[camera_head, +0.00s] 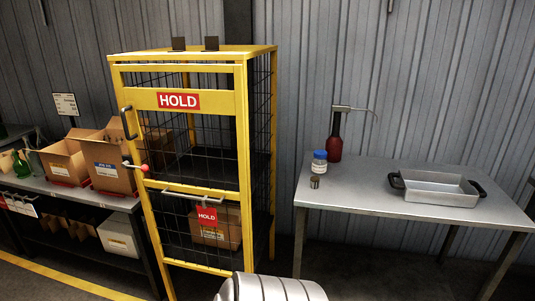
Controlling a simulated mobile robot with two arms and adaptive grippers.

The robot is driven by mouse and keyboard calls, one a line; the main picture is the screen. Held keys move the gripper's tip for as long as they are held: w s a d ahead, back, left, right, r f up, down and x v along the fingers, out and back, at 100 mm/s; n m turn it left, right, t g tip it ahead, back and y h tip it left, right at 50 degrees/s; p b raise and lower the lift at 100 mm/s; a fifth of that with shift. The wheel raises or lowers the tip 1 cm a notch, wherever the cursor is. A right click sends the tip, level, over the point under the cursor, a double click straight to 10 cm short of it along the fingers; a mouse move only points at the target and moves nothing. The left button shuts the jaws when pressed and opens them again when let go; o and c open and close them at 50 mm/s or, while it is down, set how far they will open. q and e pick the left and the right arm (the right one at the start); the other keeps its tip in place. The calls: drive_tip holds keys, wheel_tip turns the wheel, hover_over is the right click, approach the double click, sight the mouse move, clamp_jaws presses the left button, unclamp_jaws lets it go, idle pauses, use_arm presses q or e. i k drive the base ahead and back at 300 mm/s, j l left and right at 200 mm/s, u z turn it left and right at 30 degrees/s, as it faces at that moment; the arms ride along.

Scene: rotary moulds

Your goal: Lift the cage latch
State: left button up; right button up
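The yellow cage (242,120) with black mesh sides and a red HOLD sign (178,101) stands left of the middle, with its door facing me. A short lever with a red knob (144,168), which looks like the latch, sits at the door's left edge and lies roughly level. A dark upright handle (128,123) is above it. Neither of my grippers is in view.
Left of the cage, a bench (78,196) holds open cardboard boxes (110,177). A cardboard box (215,236) lies inside the cage's lower part.

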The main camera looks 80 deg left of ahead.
sight(145, 168)
drive_tip(key=u, duration=3.7)
